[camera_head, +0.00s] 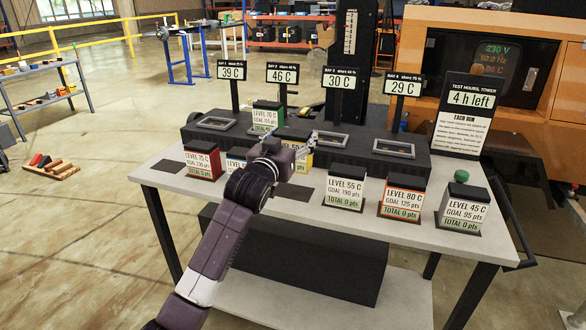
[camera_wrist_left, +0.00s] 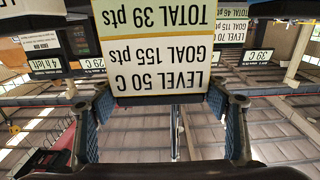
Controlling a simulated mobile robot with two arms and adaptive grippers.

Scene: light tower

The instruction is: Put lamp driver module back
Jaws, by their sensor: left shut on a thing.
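My left gripper (camera_head: 287,140) is shut on the lamp driver module labelled LEVEL 50 C (camera_head: 297,136), holding it raised in front of the bay block. In the left wrist view the module's label (camera_wrist_left: 158,50) appears upside down and reads GOAL 155 pts, TOTAL 39 pts, between the two fingers. My arm partly hides the module in the head view. A bare dark pad (camera_head: 296,192) lies on the table between the blue-labelled module (camera_head: 236,160) and the LEVEL 55 C module (camera_head: 344,189). My right gripper is not in view.
The dark bay block (camera_head: 340,143) has signs reading 39 C, 46 C, 30 C and 29 C. A green LEVEL 70 C module (camera_head: 267,117) stands at bay 2. Red LEVEL 75 C (camera_head: 202,161), LEVEL 80 C (camera_head: 402,200) and LEVEL 45 C (camera_head: 463,212) modules line the table front.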

